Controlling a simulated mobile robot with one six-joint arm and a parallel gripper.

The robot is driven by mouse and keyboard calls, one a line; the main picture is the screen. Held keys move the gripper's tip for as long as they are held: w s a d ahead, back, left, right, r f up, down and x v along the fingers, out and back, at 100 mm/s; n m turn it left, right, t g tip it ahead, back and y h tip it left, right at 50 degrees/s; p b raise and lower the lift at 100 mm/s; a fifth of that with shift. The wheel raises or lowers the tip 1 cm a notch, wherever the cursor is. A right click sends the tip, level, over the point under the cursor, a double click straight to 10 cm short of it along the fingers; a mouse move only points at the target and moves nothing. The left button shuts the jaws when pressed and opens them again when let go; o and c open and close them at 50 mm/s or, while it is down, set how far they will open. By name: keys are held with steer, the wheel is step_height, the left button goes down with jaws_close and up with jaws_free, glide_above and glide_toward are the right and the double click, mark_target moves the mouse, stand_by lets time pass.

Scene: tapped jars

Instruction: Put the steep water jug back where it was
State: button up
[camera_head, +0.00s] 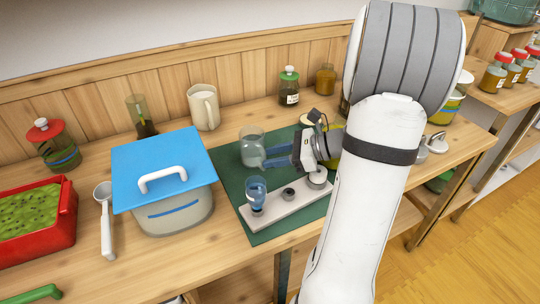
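A clear glass jug or jar (251,143) stands on the dark green mat (236,184), near its back left corner. My gripper (264,157) reaches in from the right at low height, its two blue fingers pointing left at the jug's right side. A narrow gap shows between the fingers; whether they hold a handle or only sit beside the glass is too small to tell. A cream pitcher (202,108) with a handle stands farther back, apart from my gripper. No label shows which vessel is the steep water jug.
A pale board (272,214) on the mat's front carries a blue-tinted glass (256,190) and small round fittings. A blue-lidded tub (170,208) stands left of the mat. My arm hides the counter's right part.

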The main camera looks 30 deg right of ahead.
steer(key=p+v, duration=0.1)
steer(key=v, duration=0.8)
